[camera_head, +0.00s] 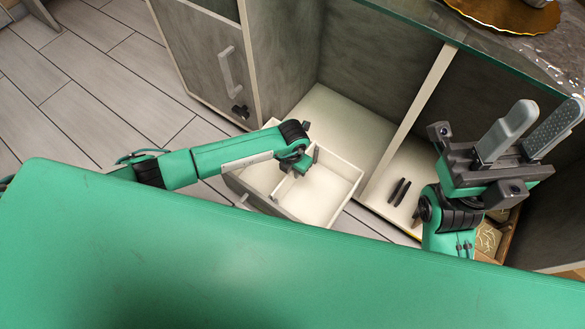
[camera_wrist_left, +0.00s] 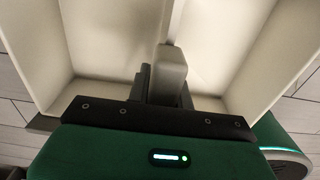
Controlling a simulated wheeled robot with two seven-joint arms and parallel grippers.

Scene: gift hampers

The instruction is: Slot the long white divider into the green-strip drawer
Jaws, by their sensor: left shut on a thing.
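An open drawer (camera_head: 345,172) with pale walls and floor stands at the cabinet front; it fills the left wrist view (camera_wrist_left: 235,50). No green strip shows on its visible sides. My left gripper (camera_head: 294,172) reaches down into the drawer from the left. In the left wrist view its fingers (camera_wrist_left: 163,75) are shut on the long white divider (camera_wrist_left: 174,22), which runs away between the drawer's side walls. The divider's lower edge and far end are hidden, so I cannot tell whether it is seated. My right gripper (camera_head: 548,112) is raised at the right, open and empty.
The grey cabinet (camera_head: 285,55) has a closed door at left and an open pale compartment (camera_head: 345,125) behind the drawer. Two dark slim items (camera_head: 399,192) lie in the right bay. A glass top (camera_head: 410,20) overhangs above. My green body fills the foreground.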

